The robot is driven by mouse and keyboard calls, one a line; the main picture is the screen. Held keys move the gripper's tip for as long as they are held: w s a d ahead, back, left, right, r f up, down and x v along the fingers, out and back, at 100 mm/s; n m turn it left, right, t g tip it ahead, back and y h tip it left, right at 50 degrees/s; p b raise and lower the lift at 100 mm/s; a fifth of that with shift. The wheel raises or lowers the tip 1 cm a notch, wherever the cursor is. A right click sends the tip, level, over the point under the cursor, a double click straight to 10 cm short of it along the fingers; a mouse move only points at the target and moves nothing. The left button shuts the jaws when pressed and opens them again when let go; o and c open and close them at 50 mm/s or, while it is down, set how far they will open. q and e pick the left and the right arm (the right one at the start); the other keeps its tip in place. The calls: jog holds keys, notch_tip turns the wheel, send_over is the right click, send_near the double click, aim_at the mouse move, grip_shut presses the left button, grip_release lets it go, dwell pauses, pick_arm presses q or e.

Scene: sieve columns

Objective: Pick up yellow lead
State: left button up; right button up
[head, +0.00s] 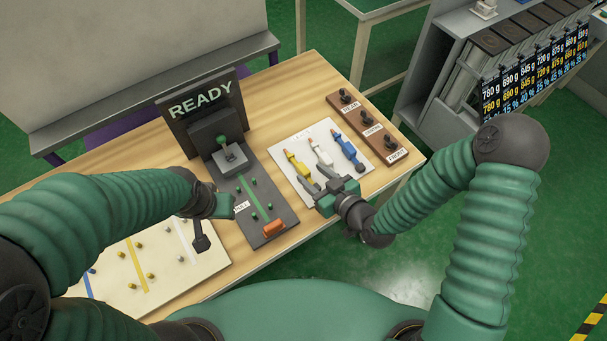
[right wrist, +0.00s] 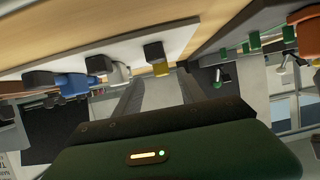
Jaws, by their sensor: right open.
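The yellow lead (head: 298,164) lies on a white board (head: 287,141) on the wooden table, left of a white lead (head: 321,152) and a blue lead (head: 345,148). My right gripper (head: 314,179) is open and empty at the near end of the leads, close to the yellow one. In the right wrist view, the yellow lead (right wrist: 161,69) shows between the two open fingers (right wrist: 157,88), near their tips; I cannot tell whether they touch it. My left gripper (head: 203,225) is over the left part of the table, partly hidden by its own arm; its jaws are unclear.
Left of the white board stands a dark panel (head: 283,222) with a green lever, an orange block (head: 273,228) and a READY sign (head: 200,95). A brown strip (head: 370,132) with dark knobs lies to the right. A cream board (head: 120,262) with pegs lies at the left.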

aim_at(308, 174)
jog(key=x, duration=0.5)
jog(key=shift+a+f, duration=0.2)
jog(key=shift+f, duration=0.1)
jog(key=shift+s, duration=0.1)
grip_shut()
